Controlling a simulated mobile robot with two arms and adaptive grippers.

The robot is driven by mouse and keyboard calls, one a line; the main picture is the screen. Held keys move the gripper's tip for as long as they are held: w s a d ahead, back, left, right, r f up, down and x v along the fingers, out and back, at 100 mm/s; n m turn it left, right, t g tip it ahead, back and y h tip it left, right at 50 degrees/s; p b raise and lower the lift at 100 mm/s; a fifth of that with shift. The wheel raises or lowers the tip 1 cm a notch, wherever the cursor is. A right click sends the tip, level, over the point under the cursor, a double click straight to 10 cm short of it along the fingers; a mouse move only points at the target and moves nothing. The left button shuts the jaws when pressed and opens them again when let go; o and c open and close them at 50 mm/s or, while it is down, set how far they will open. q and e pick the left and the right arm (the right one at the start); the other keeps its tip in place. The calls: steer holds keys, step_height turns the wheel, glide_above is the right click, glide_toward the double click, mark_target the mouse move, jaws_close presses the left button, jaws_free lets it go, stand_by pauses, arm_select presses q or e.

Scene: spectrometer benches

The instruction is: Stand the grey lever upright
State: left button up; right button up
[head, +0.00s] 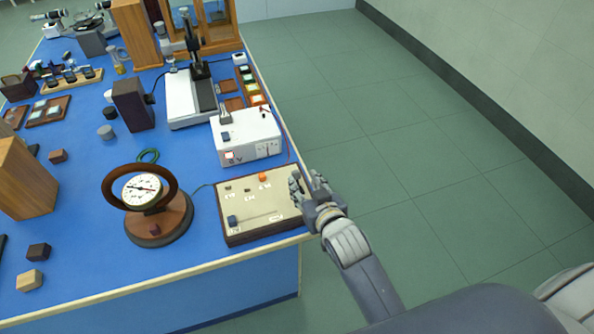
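A cream control panel (241,202) with a dark wooden rim lies at the near right corner of the blue bench. It carries a blue knob (232,221) at the front left, with a thin grey line running right from it. An orange knob (263,177) and small dark knobs stand farther back. I cannot clearly pick out the grey lever; my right gripper hides the panel's right end. My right gripper (304,183) is over that right end. Its fingers look spread, but whether they hold something is too small to tell. My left gripper is out of view.
A round dial gauge (143,189) in a dark ring stands left of the panel. A white box (247,139) stands behind it, with a white instrument (190,102) beyond. Wooden blocks (38,252) lie at the left. The floor (420,150) right of the bench is clear.

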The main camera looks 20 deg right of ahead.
mark_target(297, 174)
steer(key=x, duration=0.8)
steer(key=shift+w+p, duration=0.1)
steer(key=shift+p, duration=0.25)
steer(key=shift+f, duration=0.1)
jaws_close()
